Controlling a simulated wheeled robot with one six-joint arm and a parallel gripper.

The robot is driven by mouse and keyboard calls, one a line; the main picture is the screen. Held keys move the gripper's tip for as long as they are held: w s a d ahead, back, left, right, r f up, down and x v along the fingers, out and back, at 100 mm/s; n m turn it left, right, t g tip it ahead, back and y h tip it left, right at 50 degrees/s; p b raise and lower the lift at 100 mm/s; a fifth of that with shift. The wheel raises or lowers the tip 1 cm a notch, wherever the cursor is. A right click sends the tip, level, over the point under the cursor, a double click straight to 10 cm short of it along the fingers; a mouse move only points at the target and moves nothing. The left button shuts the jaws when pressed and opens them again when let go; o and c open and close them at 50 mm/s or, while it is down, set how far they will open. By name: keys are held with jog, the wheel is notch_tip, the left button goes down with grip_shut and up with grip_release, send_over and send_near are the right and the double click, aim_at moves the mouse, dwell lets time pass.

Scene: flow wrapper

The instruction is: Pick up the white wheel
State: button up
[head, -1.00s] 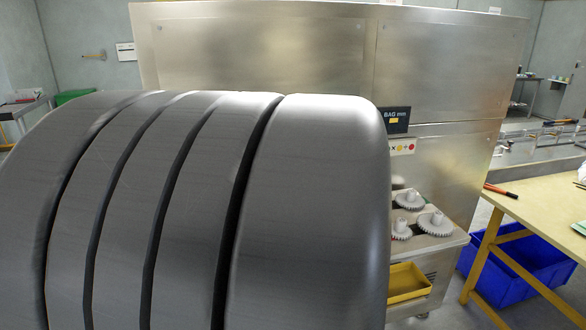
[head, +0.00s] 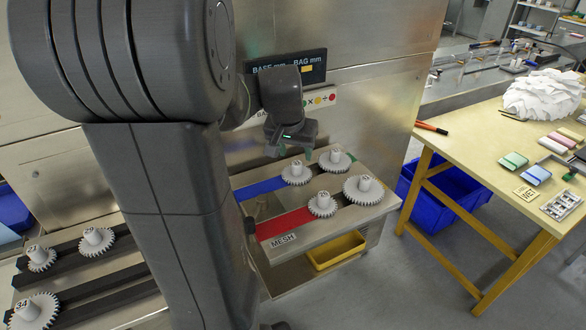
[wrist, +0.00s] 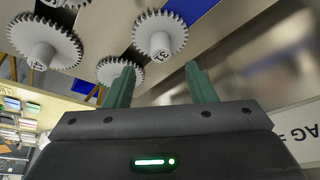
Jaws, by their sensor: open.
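Several white toothed wheels with hubs stand on a metal shelf (head: 300,233). The back-left wheel (head: 297,174) and front-left wheel (head: 322,205) are at the blue and red strips; the back-right wheel (head: 337,161) and front-right wheel (head: 364,190) are farther right. My gripper (head: 296,153) is open and empty, above and behind the back-left wheel. In the wrist view its green fingers (wrist: 159,72) are apart, with a numbered wheel (wrist: 158,36) beyond them and another wheel (wrist: 120,72) partly behind the left finger. Which wheel the task means I cannot tell.
More white wheels (head: 96,241) sit on dark rails at left, partly hidden by my arm. The steel machine wall and a display panel (head: 285,66) stand close behind my gripper. A yellow bin (head: 336,250) is under the shelf. A yellow table (head: 478,150) stands right.

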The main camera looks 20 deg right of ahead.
aim_at(297, 163)
jog(key=shift+x, duration=3.2)
jog(key=shift+a, duration=0.1)
jog(key=shift+c, duration=0.2)
jog(key=c, duration=1)
